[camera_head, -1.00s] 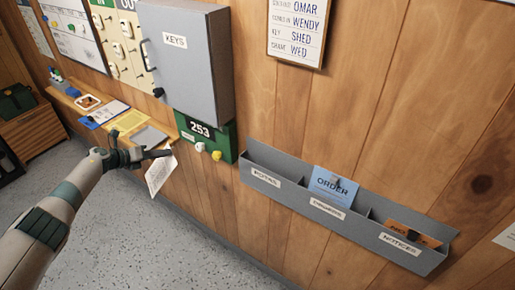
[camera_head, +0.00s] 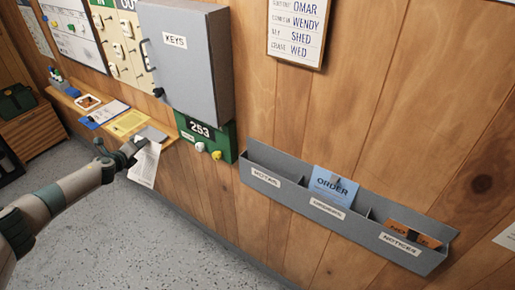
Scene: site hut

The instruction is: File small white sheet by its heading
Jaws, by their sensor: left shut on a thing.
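My left gripper (camera_head: 136,146) is shut on a small white sheet (camera_head: 146,163), which hangs below it in front of the shelf's near end. The sheet has lines of print too small to read. A grey wall rack (camera_head: 290,191) has three labelled pockets. The left pocket's label (camera_head: 265,178) is hard to read and the pocket looks empty. The middle pocket, labelled something like "ORDERS" (camera_head: 326,209), holds a blue "ORDER" sheet (camera_head: 331,189). The right pocket, labelled "NOTICES" (camera_head: 399,244), holds an orange sheet (camera_head: 408,231). My right gripper is not in view.
A wooden shelf (camera_head: 168,137) along the wall holds a clipboard, yellow paper and a grey flat item. A grey key cabinet (camera_head: 190,65) juts out above it. A green 253 board (camera_head: 222,146) hangs between shelf and rack. The space before the rack is clear.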

